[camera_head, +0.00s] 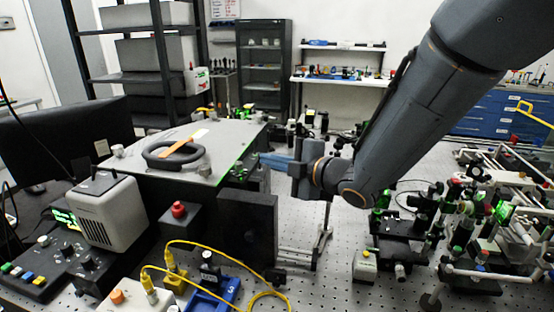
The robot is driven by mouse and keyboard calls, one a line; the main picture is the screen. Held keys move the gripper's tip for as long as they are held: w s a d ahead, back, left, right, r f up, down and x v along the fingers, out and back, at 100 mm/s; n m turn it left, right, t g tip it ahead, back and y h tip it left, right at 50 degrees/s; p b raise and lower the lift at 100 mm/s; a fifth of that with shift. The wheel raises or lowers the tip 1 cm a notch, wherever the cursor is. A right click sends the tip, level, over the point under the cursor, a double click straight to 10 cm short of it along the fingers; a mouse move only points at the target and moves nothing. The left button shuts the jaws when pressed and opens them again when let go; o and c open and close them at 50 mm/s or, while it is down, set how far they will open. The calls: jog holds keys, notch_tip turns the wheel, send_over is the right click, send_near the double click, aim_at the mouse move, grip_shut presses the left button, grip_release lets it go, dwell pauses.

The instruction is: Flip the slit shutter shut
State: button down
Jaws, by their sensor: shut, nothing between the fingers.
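The spectrometer box (225,147) stands left of centre, with a flat grey lid and a dark handle (172,158) on top. My gripper (264,161) reaches in from the right, its bluish fingers shut and pointing left at the right side of the box. The fingertips are beside small dark and green parts (238,173) at that side; I cannot tell whether they touch. The slit shutter cannot be made out clearly; it may be among these parts or hidden by the fingers.
A black upright panel (248,228) stands in front of the box. Yellow cables (210,247) loop at the front. Optical mounts (400,235) crowd the perforated bench on the right. Bare bench (330,285) shows at the front centre.

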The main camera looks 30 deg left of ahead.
jog(key=b+v, duration=0.2)
jog(key=v, duration=1.2)
jog(key=shift+b, duration=0.4)
